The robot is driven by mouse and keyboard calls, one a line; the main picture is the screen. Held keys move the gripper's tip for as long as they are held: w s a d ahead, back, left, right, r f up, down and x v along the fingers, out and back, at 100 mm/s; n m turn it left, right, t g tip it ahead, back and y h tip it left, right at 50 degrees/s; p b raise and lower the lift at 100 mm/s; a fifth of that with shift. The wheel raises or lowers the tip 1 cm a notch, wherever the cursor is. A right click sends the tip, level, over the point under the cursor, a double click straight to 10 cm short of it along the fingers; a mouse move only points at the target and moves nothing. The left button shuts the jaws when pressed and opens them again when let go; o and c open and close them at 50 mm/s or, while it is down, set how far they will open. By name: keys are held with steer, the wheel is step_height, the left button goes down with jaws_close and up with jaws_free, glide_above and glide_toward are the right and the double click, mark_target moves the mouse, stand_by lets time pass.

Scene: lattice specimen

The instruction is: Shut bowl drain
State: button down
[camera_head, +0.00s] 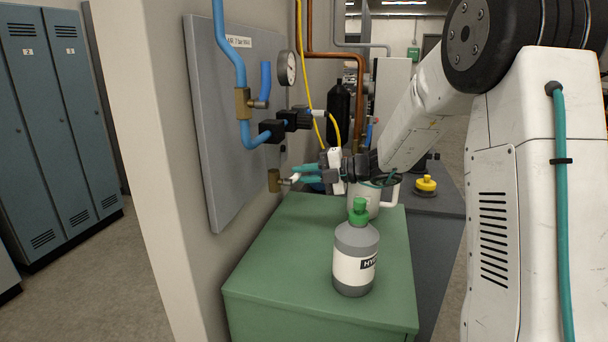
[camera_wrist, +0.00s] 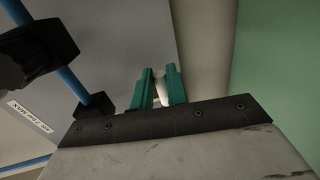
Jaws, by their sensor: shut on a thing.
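The bowl drain, as far as I can tell, is the small brass fitting (camera_head: 274,180) low at the right edge of the wall panel, with a short pale handle pointing right. My gripper (camera_head: 296,177) reaches it from the right, its teal fingers closed around the handle's end. The wrist view shows the teal fingertips (camera_wrist: 161,84) with a pale piece of the handle (camera_wrist: 160,92) between them. The fingers hide part of the handle, and its exact angle is hard to tell.
A grey panel (camera_head: 225,120) carries blue pipes, a gauge (camera_head: 287,68) and black valve bodies (camera_head: 285,124) above the fitting. A green cabinet (camera_head: 290,260) below bears a grey bottle (camera_head: 355,258) and a white mug (camera_head: 362,200) close under my arm. Yellow and copper lines run behind.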

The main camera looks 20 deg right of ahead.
steer(key=shift+f, duration=0.1)
steer(key=c, duration=1.4)
jaws_free()
steer(key=shift+v, duration=4)
